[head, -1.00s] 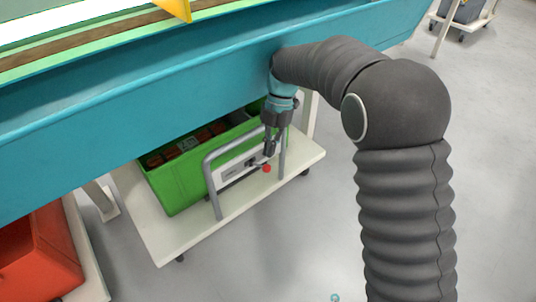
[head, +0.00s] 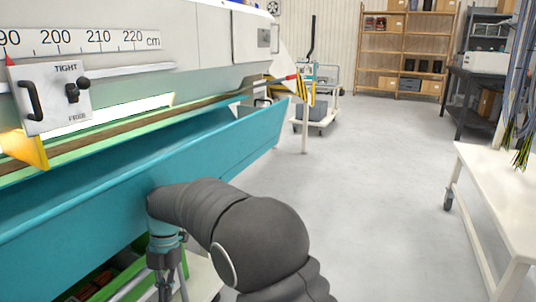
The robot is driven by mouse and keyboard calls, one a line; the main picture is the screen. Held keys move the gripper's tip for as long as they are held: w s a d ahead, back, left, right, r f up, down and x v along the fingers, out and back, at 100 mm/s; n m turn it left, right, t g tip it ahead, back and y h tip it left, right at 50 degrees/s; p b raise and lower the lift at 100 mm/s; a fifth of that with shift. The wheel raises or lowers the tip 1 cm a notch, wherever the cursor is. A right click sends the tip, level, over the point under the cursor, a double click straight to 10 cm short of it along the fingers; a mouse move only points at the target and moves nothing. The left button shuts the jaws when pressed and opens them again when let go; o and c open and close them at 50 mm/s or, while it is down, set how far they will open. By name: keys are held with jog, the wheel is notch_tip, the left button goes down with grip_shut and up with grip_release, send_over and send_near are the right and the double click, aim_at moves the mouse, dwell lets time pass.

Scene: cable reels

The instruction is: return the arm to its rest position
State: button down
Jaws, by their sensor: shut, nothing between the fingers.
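My arm, in a dark ribbed sleeve, rises from the bottom of the head view and bends left to my gripper (head: 164,278). The gripper hangs downward beside the teal trough (head: 110,185) of the machine. Its fingers are partly cut off by the bottom edge and appear close together with nothing seen between them. Behind and below it, a green crate (head: 97,287) stands on a pale cart, mostly hidden by the trough and the frame's edge.
The machine has a TIGHT/FREE panel (head: 52,97) and a yellow part (head: 24,148). A white table (head: 500,195) stands at right, with cables above it. Shelves (head: 405,50) and a trolley (head: 316,115) stand at the back. Grey floor (head: 365,170) between is clear.

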jog(key=shift+w+a+r+m, duration=0.1)
jog(key=shift+w+m, duration=0.1)
jog(key=shift+m, duration=1)
jog(key=m, duration=0.1)
jog(key=f+m, duration=0.1)
jog(key=shift+d+m, duration=0.2)
jog(key=shift+m, duration=0.1)
jog(key=s+d+r+m+t+p, duration=0.3)
jog(key=s+d+r+m, duration=0.2)
jog(key=d, duration=0.8)
jog(key=s+d+r+m+t+p, duration=0.3)
jog(key=s+d+r+m, duration=0.3)
jog(key=d+r+m, duration=0.5)
jog(key=s+d+r+m+t+p, duration=0.3)
jog(key=s+d+r+m+p, duration=0.2)
jog(key=d+m, duration=0.8)
jog(key=s+d+r, duration=0.1)
jog(key=d+r, duration=0.2)
jog(key=d, duration=0.1)
jog(key=shift+s+d+r, duration=0.15)
jog(key=shift+s+d, duration=0.1)
